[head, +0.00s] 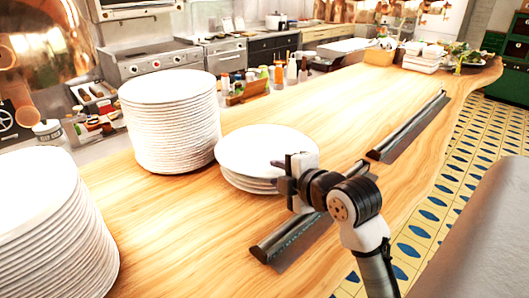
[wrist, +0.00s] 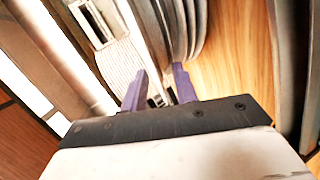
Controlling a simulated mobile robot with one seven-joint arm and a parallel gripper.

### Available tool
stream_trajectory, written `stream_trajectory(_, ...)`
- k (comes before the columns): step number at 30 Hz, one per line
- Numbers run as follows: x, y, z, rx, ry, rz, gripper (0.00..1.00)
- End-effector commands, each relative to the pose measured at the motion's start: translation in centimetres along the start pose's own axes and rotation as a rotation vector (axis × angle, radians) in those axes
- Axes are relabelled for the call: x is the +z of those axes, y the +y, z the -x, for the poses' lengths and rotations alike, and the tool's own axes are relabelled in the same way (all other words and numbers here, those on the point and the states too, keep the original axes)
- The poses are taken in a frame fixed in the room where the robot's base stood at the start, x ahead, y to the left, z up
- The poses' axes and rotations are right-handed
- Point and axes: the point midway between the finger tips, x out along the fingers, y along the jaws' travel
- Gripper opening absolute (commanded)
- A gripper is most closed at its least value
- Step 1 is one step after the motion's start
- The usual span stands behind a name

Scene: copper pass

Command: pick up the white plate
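Several white plates are in view. A short stack of white plates (head: 262,147) lies flat on the wooden counter at mid-picture in the head view, its top plate the widest. My gripper (head: 281,176) is at the right rim of this stack and covers part of it. In the wrist view, my gripper (wrist: 158,86) has its two purple fingers apart. Curved plate rims (wrist: 188,30) lie just beyond the right finger. I cannot tell whether a finger touches a rim, and no plate is clearly held.
A tall plate stack (head: 170,120) stands left of the short one, another (head: 45,230) at the left edge. Dark metal rails (head: 408,128) run along the wooden counter (head: 340,105). Bottles and a wooden caddy (head: 247,90) stand behind.

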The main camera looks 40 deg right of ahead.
Motion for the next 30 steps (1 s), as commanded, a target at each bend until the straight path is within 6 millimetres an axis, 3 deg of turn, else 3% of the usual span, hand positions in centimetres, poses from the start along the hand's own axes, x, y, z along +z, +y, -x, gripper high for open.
stream_trajectory(1,-0.01,0.0,-0.01,0.0,0.0,0.0,0.29)
stream_trajectory(8,-0.01,0.01,-0.02,0.0,0.0,0.0,0.0)
stream_trajectory(30,-0.02,-0.05,-0.05,-0.002,0.0,-0.001,0.0)
